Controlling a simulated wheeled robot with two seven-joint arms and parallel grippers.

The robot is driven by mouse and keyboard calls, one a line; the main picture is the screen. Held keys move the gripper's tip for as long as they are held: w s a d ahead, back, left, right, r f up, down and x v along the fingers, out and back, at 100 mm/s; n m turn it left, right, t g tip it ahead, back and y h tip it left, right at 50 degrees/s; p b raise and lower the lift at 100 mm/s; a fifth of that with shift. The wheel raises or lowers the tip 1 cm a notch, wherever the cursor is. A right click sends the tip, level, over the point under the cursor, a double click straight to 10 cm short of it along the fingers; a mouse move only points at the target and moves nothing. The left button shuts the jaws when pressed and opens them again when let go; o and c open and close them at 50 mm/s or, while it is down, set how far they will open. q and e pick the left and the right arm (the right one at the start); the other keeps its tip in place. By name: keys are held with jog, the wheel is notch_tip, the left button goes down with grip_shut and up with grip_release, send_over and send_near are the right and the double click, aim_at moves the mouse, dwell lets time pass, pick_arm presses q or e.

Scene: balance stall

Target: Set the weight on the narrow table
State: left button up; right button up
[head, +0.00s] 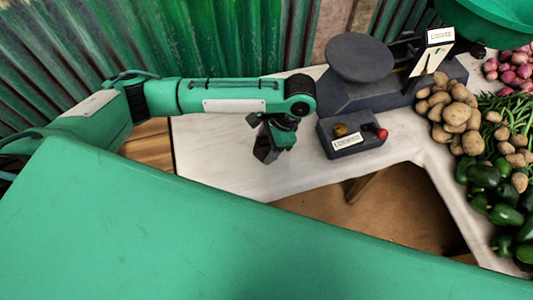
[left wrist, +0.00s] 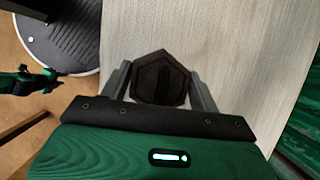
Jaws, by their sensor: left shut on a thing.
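My left gripper (head: 266,152) points down over the pale table (head: 215,150), left of the dark box. In the left wrist view its two grey fingers (left wrist: 163,88) are shut on a dark hexagonal weight (left wrist: 160,78), one finger on each side. Pale table top (left wrist: 245,50) shows beyond and beside the weight. I cannot tell whether the weight touches the table. In the head view the gripper mostly hides the weight. A small green and black part at the left of the left wrist view may be my right arm; its jaws are unclear.
The dark box (head: 350,136) has a brass knob and red button. Potatoes (head: 455,112) and green peppers (head: 490,190) lie right. The table's left part is clear.

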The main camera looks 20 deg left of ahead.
aim_at(266, 154)
pick_arm(q)
jog(key=shift+f, duration=0.5)
notch_tip(266, 154, down, 4)
jog(key=shift+f, duration=0.1)
jog(key=shift+f, duration=0.1)
jog(key=o, duration=1.8)
jog(key=shift+f, duration=0.1)
jog(key=shift+c, duration=0.2)
jog(key=v, duration=1.2)
jog(key=shift+p, duration=0.3)
pick_arm(e)
jog(key=shift+s, duration=0.4)
